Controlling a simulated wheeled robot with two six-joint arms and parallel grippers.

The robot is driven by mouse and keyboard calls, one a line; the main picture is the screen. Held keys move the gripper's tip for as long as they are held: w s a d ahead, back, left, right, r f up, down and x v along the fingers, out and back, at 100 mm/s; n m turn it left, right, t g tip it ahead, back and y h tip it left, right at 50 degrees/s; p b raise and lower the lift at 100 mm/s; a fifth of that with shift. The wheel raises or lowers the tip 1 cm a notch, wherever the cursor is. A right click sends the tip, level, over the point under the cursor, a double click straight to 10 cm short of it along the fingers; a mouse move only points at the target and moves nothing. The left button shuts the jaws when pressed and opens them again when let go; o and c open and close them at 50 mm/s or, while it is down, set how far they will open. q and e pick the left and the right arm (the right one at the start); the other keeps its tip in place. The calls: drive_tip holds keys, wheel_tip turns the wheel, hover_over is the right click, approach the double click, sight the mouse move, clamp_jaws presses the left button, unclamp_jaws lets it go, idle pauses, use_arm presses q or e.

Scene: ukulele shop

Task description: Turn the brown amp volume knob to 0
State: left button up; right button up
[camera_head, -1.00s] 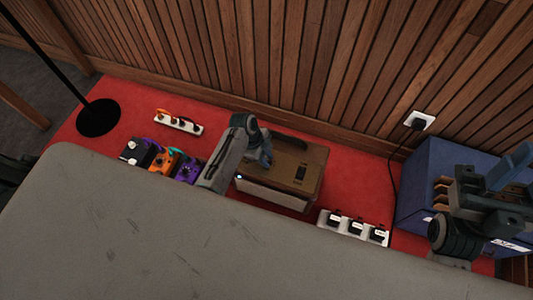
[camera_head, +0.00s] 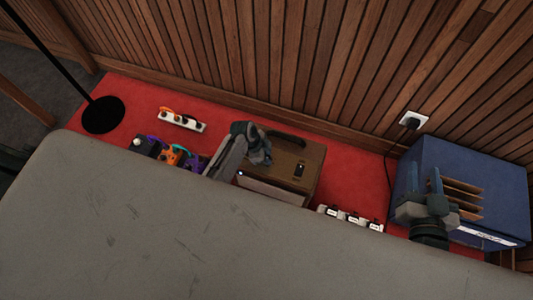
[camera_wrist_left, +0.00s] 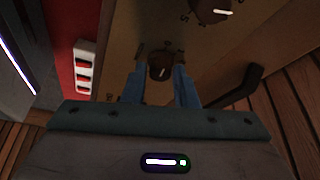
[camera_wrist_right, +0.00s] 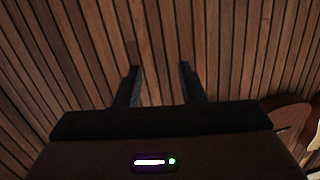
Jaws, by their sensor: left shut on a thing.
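The brown amp (camera_head: 312,160) stands on the red floor mat near the wood-slat wall, with a handle and a dark switch on top. My left gripper (camera_head: 262,160) is at the amp's left end. In the left wrist view, my left gripper's fingers (camera_wrist_left: 160,84) close around a round dark brown knob (camera_wrist_left: 158,62) with a white pointer line. A second knob (camera_wrist_left: 212,10) with a white pointer is at the top edge.
The blue box (camera_head: 420,160) with wooden slats stands at the right. Pedals (camera_head: 172,156) lie left of the amp, with a power strip (camera_head: 182,121) behind. White-labelled units (camera_head: 350,217) are at the front right. A grey surface (camera_head: 180,240) fills the foreground.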

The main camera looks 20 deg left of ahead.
drive_tip(key=shift+s+a+f+g, duration=0.1)
drive_tip(key=shift+s+f+g, duration=0.25)
drive_tip(key=shift+f, duration=0.25)
drive_tip(key=shift+s+a+f+g, duration=0.1)
drive_tip(key=shift+s+f+g, duration=0.25)
drive_tip(key=shift+f, duration=0.25)
drive_tip(key=shift+s+f+g, duration=0.25)
drive_tip(key=shift+f+g, duration=0.15)
drive_tip(key=shift+f, duration=0.2)
use_arm(q)
drive_tip(key=o, duration=1)
drive_tip(key=shift+r, duration=0.15)
drive_tip(key=p+v, duration=0.2)
drive_tip(key=v, duration=0.1)
drive_tip(key=shift+a+r, duration=0.1)
drive_tip(key=shift+r, duration=0.1)
drive_tip(key=shift+p+v, duration=0.8)
drive_tip(key=shift+v, duration=2.75)
use_arm(e)
drive_tip(key=s+f+g, duration=0.5)
drive_tip(key=s+g, duration=0.1)
drive_tip(key=shift+s, duration=0.15)
use_arm(q)
drive_tip(key=shift+s, duration=0.2)
use_arm(e)
drive_tip(key=shift+a, duration=0.1)
